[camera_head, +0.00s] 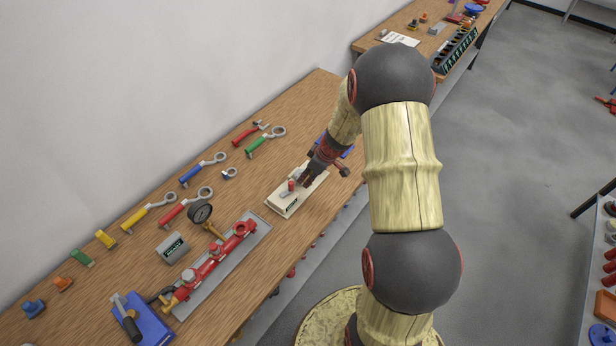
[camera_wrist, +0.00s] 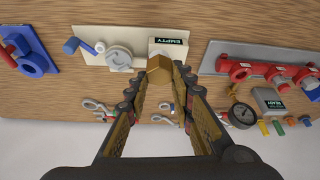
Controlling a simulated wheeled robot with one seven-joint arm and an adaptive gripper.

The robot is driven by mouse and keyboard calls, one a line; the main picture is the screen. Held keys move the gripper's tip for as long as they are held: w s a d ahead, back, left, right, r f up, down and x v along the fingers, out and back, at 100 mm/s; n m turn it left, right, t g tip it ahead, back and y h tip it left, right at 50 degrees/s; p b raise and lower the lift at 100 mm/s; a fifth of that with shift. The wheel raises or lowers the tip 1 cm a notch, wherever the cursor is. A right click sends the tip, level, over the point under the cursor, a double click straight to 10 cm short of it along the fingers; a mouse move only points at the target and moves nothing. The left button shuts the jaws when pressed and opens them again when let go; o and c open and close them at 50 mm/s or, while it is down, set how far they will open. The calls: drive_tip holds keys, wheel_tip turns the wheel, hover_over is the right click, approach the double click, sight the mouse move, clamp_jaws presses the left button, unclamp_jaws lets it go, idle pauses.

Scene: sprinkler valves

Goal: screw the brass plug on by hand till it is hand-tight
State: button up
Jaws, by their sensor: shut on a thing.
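The brass plug (camera_wrist: 159,69) shows as a hexagonal block between my fingertips in the wrist view. My gripper (camera_wrist: 160,80) is shut on it. In the head view my gripper (camera_head: 307,179) is over the cream base plate (camera_head: 283,211), and the plug cannot be made out there. In the wrist view the plug overlaps the cream plate (camera_wrist: 140,39) near a pale box marked EMPTY (camera_wrist: 169,41). Whether it touches anything behind it cannot be told. The red manifold (camera_head: 213,262) lies on a grey plate, left of my gripper in the head view.
A pressure gauge (camera_head: 201,212) and a small box marked READY (camera_head: 173,247) stand by the manifold. Several coloured wrenches, including a green one (camera_head: 265,142), lie toward the wall. A blue block with a black-handled tool (camera_head: 153,322) is at the near left.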

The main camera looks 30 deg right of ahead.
drive_tip(key=shift+r, duration=0.15)
clamp_jaws()
drive_tip(key=shift+r+p, duration=0.5)
drive_tip(key=shift+r, duration=1.35)
